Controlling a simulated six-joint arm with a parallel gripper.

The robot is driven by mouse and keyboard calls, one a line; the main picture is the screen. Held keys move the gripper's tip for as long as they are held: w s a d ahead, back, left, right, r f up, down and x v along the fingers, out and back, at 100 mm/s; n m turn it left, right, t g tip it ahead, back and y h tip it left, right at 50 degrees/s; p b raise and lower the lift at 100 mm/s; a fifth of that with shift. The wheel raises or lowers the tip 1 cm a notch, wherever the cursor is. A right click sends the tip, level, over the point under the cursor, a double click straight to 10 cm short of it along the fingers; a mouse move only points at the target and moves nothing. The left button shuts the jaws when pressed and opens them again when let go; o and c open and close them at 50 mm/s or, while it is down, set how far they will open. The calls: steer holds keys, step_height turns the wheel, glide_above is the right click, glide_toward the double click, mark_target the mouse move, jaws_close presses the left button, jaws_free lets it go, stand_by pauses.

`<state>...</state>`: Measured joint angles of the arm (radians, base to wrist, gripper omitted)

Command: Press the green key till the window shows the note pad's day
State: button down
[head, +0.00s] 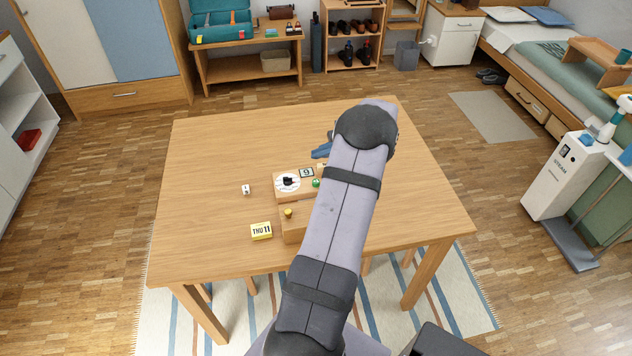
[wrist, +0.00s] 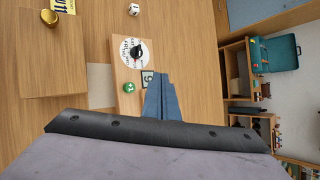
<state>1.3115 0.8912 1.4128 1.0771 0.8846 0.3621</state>
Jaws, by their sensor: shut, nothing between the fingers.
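A wooden box (head: 283,200) stands on the table, with a white dial (head: 288,183) bearing a black pointer. Its small window (head: 307,172) reads 9. The green key (head: 316,183) is beside my arm; it also shows in the wrist view (wrist: 129,87). My gripper (head: 320,152) has blue fingers, shut and empty. In the wrist view the gripper (wrist: 160,80) appears next to the window (wrist: 147,78), to the side of the green key. Its height above the box is unclear.
A white die (head: 245,189) lies left of the box. My arm hides the table right of the box. The left part of the table (head: 205,160) is clear.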

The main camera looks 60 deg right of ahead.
steer(key=b, duration=0.6)
glide_toward(314, 179)
steer(key=shift+w+f, duration=0.35)
steer(key=shift+w, duration=0.45)
steer(key=shift+w+f, duration=0.4)
steer(key=shift+w, duration=0.45)
steer(key=shift+w+f, duration=0.35)
steer(key=shift+w, duration=0.45)
steer(key=shift+f, duration=0.2)
steer(key=shift+f+b, duration=0.25)
steer(key=shift+b, duration=0.05)
steer(key=shift+f+b, duration=0.65)
steer(key=shift+f, duration=0.15)
stand_by(0.5)
stand_by(0.5)
steer(key=shift+r+p, duration=0.8)
steer(key=shift+r, duration=0.45)
steer(key=shift+r, duration=0.1)
steer(key=shift+r+p, duration=1.65)
steer(key=shift+r, duration=0.8)
